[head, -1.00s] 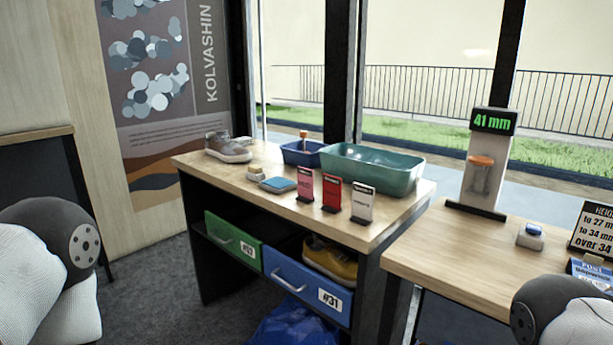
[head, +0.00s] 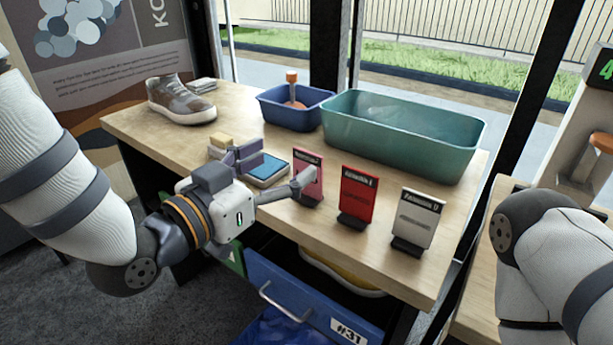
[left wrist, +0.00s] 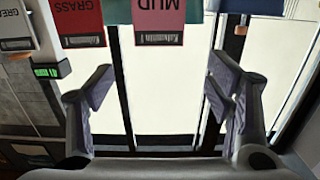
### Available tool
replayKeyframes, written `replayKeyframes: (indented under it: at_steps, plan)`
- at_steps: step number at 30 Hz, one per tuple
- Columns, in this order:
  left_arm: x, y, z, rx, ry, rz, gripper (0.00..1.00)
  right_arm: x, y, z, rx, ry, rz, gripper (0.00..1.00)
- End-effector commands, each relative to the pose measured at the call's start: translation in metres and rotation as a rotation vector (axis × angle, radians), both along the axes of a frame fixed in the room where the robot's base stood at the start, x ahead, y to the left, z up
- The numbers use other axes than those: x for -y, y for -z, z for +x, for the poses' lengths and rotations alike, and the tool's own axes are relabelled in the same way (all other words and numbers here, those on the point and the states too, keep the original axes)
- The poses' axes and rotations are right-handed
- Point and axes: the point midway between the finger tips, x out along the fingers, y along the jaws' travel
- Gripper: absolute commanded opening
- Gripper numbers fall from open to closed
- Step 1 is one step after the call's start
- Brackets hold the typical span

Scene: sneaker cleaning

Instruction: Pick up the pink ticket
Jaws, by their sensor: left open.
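The pink ticket (head: 312,170) stands upright in a dark base on the wooden table, leftmost of three tickets. In the left wrist view the pink ticket (left wrist: 158,12), printed MUD upside down, shows at the top, sideways between my two fingers and beyond them. In the head view one finger overlaps the ticket's left edge; contact cannot be told. Both open fingers also show in the left wrist view (left wrist: 155,92). My right arm is at the right edge; its gripper is out of view.
A red ticket (head: 357,196) and a white ticket (head: 417,219) stand to the right. Behind are a teal basin (head: 400,140) and a blue tub (head: 291,114). A blue pad (head: 262,169) lies left of the pink ticket. A sneaker (head: 180,100) sits at the far left.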

Motion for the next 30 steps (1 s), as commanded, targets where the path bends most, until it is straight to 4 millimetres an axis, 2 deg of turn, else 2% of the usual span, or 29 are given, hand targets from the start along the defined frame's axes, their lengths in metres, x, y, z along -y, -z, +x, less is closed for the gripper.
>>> replayKeyframes:
  at_steps: [12, 20, 23, 26, 27, 30]
  plan:
    - [0.042, 0.016, 0.052, -0.004, -0.001, 0.001, 0.73, 0.000, 0.009, -0.008, -0.028, -0.001, 0.000, 0.40]
    - [0.046, 0.014, 0.058, -0.004, -0.002, 0.000, 0.73, 0.000, 0.009, -0.008, -0.027, -0.001, 0.000, 0.40]
    - [0.046, 0.014, 0.057, -0.003, -0.002, 0.001, 0.55, 0.000, 0.009, -0.008, -0.027, -0.001, 0.000, 0.40]
    - [0.046, 0.014, 0.057, -0.003, -0.002, 0.001, 0.33, 0.000, 0.009, -0.008, -0.027, -0.001, 0.000, 0.40]
    - [0.046, 0.014, 0.057, -0.003, -0.002, 0.001, 0.29, 0.000, 0.009, -0.008, -0.027, -0.001, 0.000, 0.40]
    - [0.046, 0.014, 0.057, -0.003, -0.002, 0.001, 0.29, 0.000, 0.009, -0.008, -0.027, -0.001, 0.000, 0.40]
